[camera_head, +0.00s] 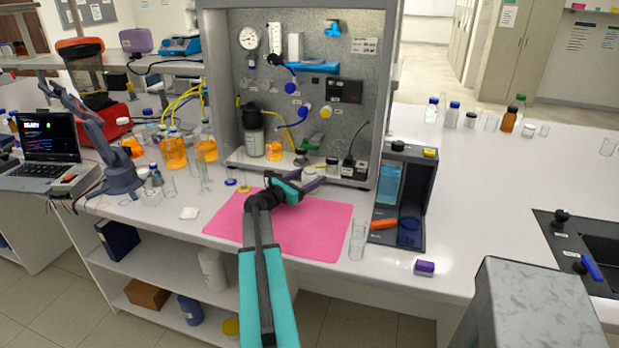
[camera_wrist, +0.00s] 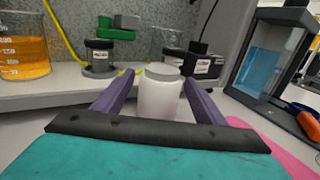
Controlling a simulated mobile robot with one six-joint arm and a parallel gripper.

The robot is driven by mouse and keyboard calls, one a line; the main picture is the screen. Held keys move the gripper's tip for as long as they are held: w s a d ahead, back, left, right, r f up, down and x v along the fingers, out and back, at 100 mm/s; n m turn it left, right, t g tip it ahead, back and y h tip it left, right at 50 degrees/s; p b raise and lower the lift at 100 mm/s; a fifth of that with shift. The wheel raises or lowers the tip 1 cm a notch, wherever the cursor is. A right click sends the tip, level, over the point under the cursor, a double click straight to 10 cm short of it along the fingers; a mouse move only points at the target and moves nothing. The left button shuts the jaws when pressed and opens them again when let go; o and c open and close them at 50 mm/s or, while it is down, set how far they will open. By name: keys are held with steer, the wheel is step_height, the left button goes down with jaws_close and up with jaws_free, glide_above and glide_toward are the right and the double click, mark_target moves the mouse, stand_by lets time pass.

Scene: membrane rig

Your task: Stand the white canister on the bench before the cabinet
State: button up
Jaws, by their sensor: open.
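The white canister (camera_wrist: 160,98) is upright between the two purple fingers of my gripper (camera_wrist: 159,78) in the wrist view. It has a grey lid, and its base is hidden behind the gripper's palm. My gripper is open, with a finger on each side of it; whether either finger touches it is unclear. In the head view the canister's pale top (camera_head: 309,171) shows beside my gripper (camera_head: 311,178), at the front edge of the cabinet (camera_head: 352,184). I cannot tell what it rests on. The bench (camera_head: 470,185) runs in front of the cabinet.
A pink mat (camera_head: 325,225) lies on the bench under my arm. A dark open-fronted unit (camera_head: 430,200) and clear glasses (camera_head: 357,245) stand to its right. A dark-lidded jar (camera_wrist: 100,58) and an orange-filled beaker (camera_wrist: 25,45) are behind left of the canister.

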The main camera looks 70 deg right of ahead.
steer(key=shift+r, duration=0.15)
steer(key=b+v, duration=0.2)
steer(key=v, duration=0.8)
steer(key=shift+a, duration=0.2)
steer(key=shift+b+v, duration=0.3)
steer(key=shift+v, duration=0.45)
